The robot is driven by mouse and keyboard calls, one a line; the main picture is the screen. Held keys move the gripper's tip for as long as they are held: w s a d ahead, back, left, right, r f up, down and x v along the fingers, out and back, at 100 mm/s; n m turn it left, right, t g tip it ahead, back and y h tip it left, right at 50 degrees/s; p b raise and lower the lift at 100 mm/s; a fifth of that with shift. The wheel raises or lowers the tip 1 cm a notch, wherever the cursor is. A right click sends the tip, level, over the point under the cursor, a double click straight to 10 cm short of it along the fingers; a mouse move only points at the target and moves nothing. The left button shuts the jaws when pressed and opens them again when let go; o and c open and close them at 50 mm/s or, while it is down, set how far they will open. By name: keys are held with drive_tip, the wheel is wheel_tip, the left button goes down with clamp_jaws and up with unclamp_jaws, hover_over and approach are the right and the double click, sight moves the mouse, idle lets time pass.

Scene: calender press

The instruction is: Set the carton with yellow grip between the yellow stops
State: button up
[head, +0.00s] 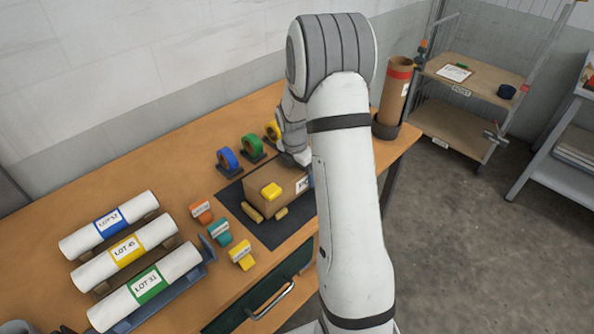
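The brown carton (293,185) has a yellow grip (271,191) on top and a white label on its right side. It appears to be over the dark mat (272,235), its right part hidden by my arm. Two small yellow stops, a left one (252,212) and a right one (281,212), show on the mat just in front of the carton. I cannot tell whether the carton touches them, or whether more stops are hidden. My gripper (297,159) is at the carton's back edge, partly hidden; its fingers cannot be made out.
Blue, green and yellow tape rolls (252,146) stand behind the mat. Small orange, teal and yellow labelled blocks (220,232) lie left of it. Labelled white rolls (125,247) rest on a rack at left. A brown tube (395,95) stands at the table's back right.

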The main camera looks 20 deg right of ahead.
drive_tip(key=shift+f, duration=0.45)
drive_tip(key=shift+s, duration=0.1)
drive_tip(key=o, duration=0.8)
drive_tip(key=shift+o, duration=0.2)
drive_tip(key=shift+r, duration=0.1)
